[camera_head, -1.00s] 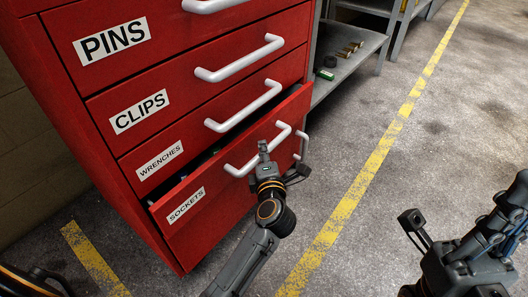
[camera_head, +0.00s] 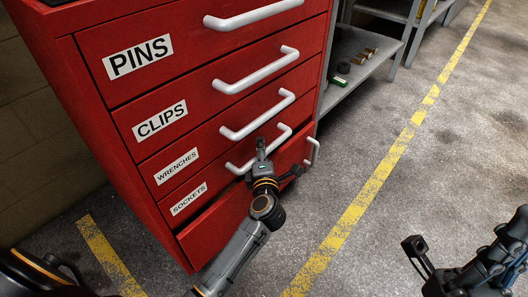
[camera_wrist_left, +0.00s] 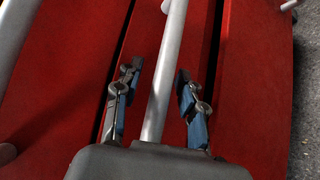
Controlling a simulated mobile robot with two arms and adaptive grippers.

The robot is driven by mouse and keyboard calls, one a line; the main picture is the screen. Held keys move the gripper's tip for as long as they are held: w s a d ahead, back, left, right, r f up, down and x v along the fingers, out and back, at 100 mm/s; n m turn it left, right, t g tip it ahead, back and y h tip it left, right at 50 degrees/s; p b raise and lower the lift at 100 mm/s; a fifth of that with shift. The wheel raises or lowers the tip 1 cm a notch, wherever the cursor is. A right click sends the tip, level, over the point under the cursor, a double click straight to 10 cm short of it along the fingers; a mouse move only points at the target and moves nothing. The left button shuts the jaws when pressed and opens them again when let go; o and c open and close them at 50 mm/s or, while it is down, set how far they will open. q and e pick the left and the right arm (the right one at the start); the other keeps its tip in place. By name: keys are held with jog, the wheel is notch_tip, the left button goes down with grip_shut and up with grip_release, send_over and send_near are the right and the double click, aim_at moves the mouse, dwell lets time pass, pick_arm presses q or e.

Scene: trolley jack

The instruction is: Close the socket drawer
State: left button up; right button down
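The socket drawer (camera_head: 222,184) is the red drawer labelled SOCKETS, low in the red cabinet. Its front looks in line with the drawers above; I cannot tell whether a small gap is left. Its white bar handle (camera_head: 241,169) also shows in the left wrist view (camera_wrist_left: 166,70). My left gripper (camera_head: 262,147) is at this handle. In the left wrist view its two fingers (camera_wrist_left: 157,88) stand apart on either side of the bar, with gaps to it. My right gripper (camera_head: 518,222) is at the right edge, partly cut off, away from the cabinet.
Drawers labelled PINS (camera_head: 138,56), CLIPS (camera_head: 160,120) and WRENCHES (camera_head: 176,166) sit above, looking shut. Another red drawer (camera_head: 212,232) is below, partly behind my left arm. A grey shelf (camera_head: 345,80) with small items stands behind right. The floor to the right is clear.

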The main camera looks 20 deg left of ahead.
pick_arm(q)
jog(key=shift+s+d, duration=0.1)
jog(key=shift+d, duration=0.05)
jog(key=shift+s+d, duration=0.1)
jog(key=shift+s, duration=0.15)
jog(key=v, duration=1.1)
jog(key=shift+s, duration=0.2)
